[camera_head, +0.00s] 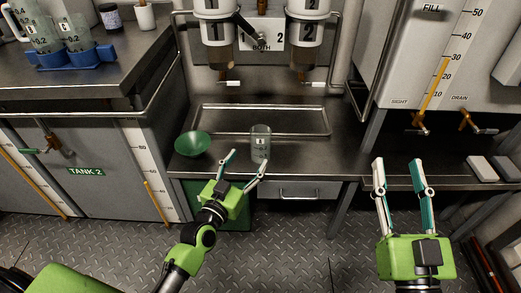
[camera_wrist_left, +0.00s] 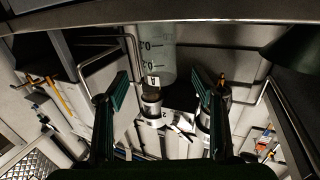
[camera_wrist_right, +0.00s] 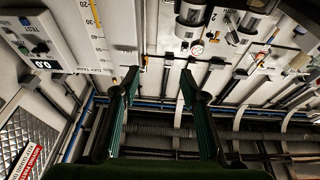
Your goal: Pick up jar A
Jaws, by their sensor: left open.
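A clear jar (camera_head: 261,143) with a small white label stands upright on the metal counter, near its front edge. In the left wrist view the jar (camera_wrist_left: 160,58) shows ahead, between my open fingers in the picture, with graduation marks; its label seems to read A. My left gripper (camera_head: 248,157) is open and empty, just in front of the jar and slightly left of it; the jar appears beyond the fingertips. Whether a finger touches it I cannot tell. My right gripper (camera_head: 397,161) is open and empty, well to the right of the jar, in front of the right shelf.
A green bowl or funnel (camera_head: 193,144) sits left of the jar. A shallow metal tray (camera_head: 228,120) lies behind it, under two dispensers marked 1 and 2. A blue rack (camera_head: 72,56) with beakers stands on the left counter. A drawer handle (camera_head: 299,194) projects below the counter.

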